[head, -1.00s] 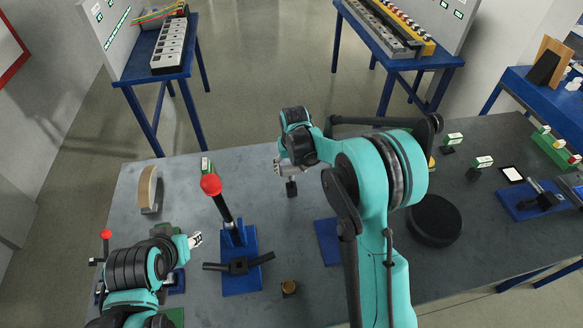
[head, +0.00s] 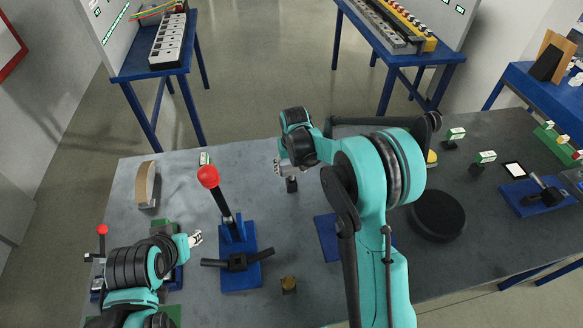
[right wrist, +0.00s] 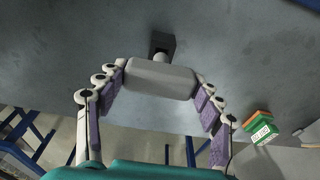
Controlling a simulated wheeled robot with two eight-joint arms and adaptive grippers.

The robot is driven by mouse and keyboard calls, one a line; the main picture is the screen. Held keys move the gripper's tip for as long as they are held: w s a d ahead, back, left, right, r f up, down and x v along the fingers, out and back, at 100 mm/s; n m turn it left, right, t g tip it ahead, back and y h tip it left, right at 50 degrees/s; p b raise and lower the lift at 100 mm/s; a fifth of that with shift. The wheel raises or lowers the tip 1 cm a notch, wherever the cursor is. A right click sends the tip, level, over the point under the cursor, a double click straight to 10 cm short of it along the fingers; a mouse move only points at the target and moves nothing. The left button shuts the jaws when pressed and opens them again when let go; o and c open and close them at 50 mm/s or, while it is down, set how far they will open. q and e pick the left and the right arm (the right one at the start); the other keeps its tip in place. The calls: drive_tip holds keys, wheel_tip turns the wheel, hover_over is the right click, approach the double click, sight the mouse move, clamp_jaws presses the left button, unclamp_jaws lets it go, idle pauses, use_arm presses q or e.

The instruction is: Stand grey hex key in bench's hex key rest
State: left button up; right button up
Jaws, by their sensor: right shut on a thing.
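My right gripper (head: 287,170) is over the middle of the grey bench (head: 260,165). In the right wrist view its purple-padded fingers (right wrist: 160,90) are closed on the ends of a pale grey bar, which I take as the handle of the grey hex key (right wrist: 160,76). A short pale stem shows beyond the bar, against a small dark block (right wrist: 162,43), likely the hex key rest. The block also shows below the gripper in the head view (head: 291,186). I cannot tell how deep the stem sits in it. My left gripper (head: 196,239) hangs at the left, its jaws unclear.
A blue fixture (head: 240,272) with a red-knobbed lever (head: 208,177) stands left of my right arm. A curved wooden-faced piece (head: 146,186) is at the far left. A black disc (head: 438,216) lies right of the arm.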

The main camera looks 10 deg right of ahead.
drive_tip(key=shift+f, duration=0.45)
drive_tip(key=o, duration=1.9)
drive_tip(key=shift+o, duration=0.2)
wheel_tip(320, 180, up, 12)
drive_tip(key=s, duration=0.2)
drive_tip(key=s+d+r+t+b, duration=0.1)
drive_tip(key=s+d+b, duration=0.1)
drive_tip(key=s, duration=0.5)
drive_tip(key=s+d+r+t+b, duration=0.1)
drive_tip(key=s+r+t+b, duration=0.1)
drive_tip(key=s, duration=0.5)
drive_tip(key=s+d+f+t+b, duration=0.2)
drive_tip(key=s+f, duration=0.4)
drive_tip(key=s, duration=0.5)
drive_tip(key=shift+f+b, duration=0.35)
